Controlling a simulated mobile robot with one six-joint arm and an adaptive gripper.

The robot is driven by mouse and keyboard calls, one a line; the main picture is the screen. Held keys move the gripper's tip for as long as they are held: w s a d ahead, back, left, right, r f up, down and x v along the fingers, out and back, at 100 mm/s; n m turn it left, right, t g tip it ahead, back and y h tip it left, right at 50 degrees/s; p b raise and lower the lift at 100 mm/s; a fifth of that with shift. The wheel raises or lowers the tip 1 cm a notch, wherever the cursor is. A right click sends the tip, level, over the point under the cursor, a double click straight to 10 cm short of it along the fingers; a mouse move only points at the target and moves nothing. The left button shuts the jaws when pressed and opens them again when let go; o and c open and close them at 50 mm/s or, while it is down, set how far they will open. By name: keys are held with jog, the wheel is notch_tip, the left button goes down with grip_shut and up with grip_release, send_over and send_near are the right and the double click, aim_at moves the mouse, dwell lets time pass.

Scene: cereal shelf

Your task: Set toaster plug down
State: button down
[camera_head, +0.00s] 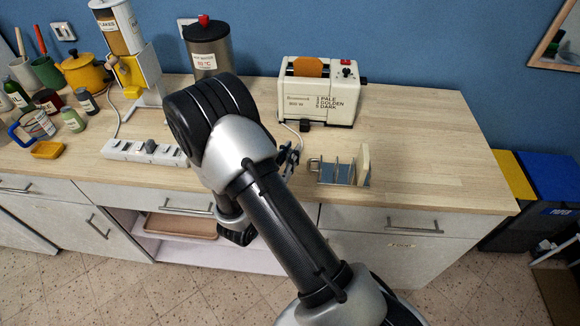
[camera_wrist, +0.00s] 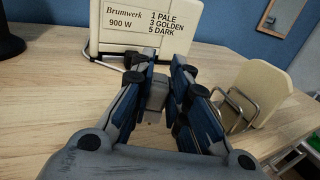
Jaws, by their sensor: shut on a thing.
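The toaster plug (camera_wrist: 155,97) is a small grey block between the blue-grey fingers of my gripper (camera_wrist: 160,78) in the wrist view. My gripper is shut on it, low over the wooden counter; I cannot tell whether the plug touches the wood. In the head view my gripper (camera_head: 288,160) is partly hidden behind my arm, and the plug cannot be made out there. The cream toaster (camera_head: 318,104) with a browned slice in its top stands just beyond the gripper. It also fills the top of the wrist view (camera_wrist: 115,35). A pale cord (camera_head: 292,128) runs from it towards the gripper.
A toast rack (camera_head: 338,172) holding a pale slice (camera_head: 363,163) stands right of the gripper. A white power strip (camera_head: 120,149) lies left, partly behind my arm. A metal canister (camera_head: 208,50) stands behind. The counter's right side (camera_head: 430,150) is clear.

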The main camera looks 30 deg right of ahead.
jog(key=shift+f+b, duration=0.65)
jog(key=shift+f, duration=1.35)
jog(key=shift+f, duration=0.25)
jog(key=c, duration=1.5)
grip_release()
jog(key=shift+c, duration=0.2)
jog(key=shift+r, duration=0.2)
